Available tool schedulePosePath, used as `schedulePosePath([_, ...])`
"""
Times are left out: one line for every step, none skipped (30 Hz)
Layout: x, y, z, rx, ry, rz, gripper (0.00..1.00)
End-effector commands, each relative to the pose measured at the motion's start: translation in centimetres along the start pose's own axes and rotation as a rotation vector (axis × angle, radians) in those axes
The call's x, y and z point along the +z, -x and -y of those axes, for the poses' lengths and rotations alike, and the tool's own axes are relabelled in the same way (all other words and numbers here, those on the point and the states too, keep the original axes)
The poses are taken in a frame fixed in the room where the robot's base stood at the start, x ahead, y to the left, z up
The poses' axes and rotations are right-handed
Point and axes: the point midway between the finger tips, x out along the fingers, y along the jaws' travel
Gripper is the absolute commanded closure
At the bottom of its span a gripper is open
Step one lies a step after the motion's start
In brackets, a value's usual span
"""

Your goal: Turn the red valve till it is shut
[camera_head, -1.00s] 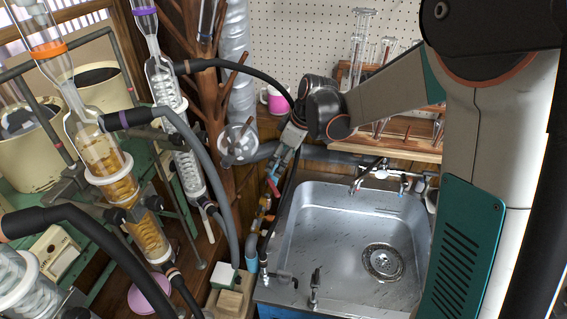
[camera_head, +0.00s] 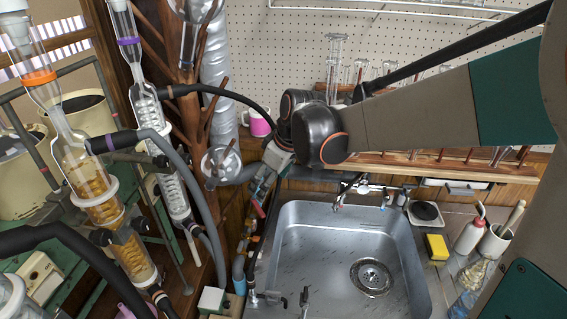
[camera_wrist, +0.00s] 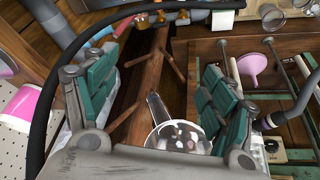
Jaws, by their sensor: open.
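A small red valve handle (camera_head: 259,208) shows in the head view, on the pipework left of the sink and just below my gripper (camera_head: 262,182). Its details are too small to read, and I cannot tell how far it is turned. In the wrist view, a red part (camera_wrist: 96,56) lies on the pipe run at the upper left, outside the fingers; I cannot tell if it is the same handle. My gripper (camera_wrist: 155,95) is open, its green-padded fingers wide apart. No valve is between them; a wooden peg stand (camera_wrist: 150,85) and clear glassware (camera_wrist: 178,137) show there.
The steel sink (camera_head: 318,212) lies right of the pipework. Glass condensers (camera_head: 95,185) with grey hoses (camera_head: 200,180) crowd the left. A black hose (camera_wrist: 45,120) loops past the left finger in the wrist view. A pink mug (camera_head: 259,123) stands behind.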

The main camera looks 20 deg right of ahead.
Motion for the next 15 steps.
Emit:
schedulePosePath([0.1,0.1,0.2,0.000,0.001,0.000,0.23])
schedulePosePath([0.1,0.1,0.2,-0.001,0.001,0.000,0.23])
schedulePosePath([0.1,0.1,0.2,-0.001,0.001,0.000,0.23])
schedulePosePath([0.1,0.1,0.2,-0.001,0.002,0.000,0.30])
schedulePosePath([0.1,0.1,0.2,-0.001,0.003,0.000,0.37])
schedulePosePath([0.0,-0.1,0.1,-0.003,0.009,0.002,0.46])
schedulePosePath([-0.1,-0.2,0.0,-0.006,0.017,0.003,0.53])
schedulePosePath([-0.2,-0.4,-0.2,-0.010,0.028,0.006,0.60])
schedulePosePath([-0.5,-0.8,-0.5,-0.019,0.050,0.011,0.69])
schedulePosePath([-0.7,-1.2,-0.8,-0.026,0.071,0.016,0.75])
schedulePosePath([-1.0,-1.7,-1.2,-0.035,0.097,0.021,0.82])
schedulePosePath([-1.4,-2.5,-1.7,-0.051,0.139,0.029,0.91])
schedulePosePath([-1.8,-3.1,-2.2,-0.063,0.174,0.035,0.98])
schedulePosePath([-2.1,-3.8,-2.6,-0.078,0.211,0.042,1.00])
schedulePosePath([-2.6,-4.8,-3.2,-0.098,0.263,0.048,1.00])
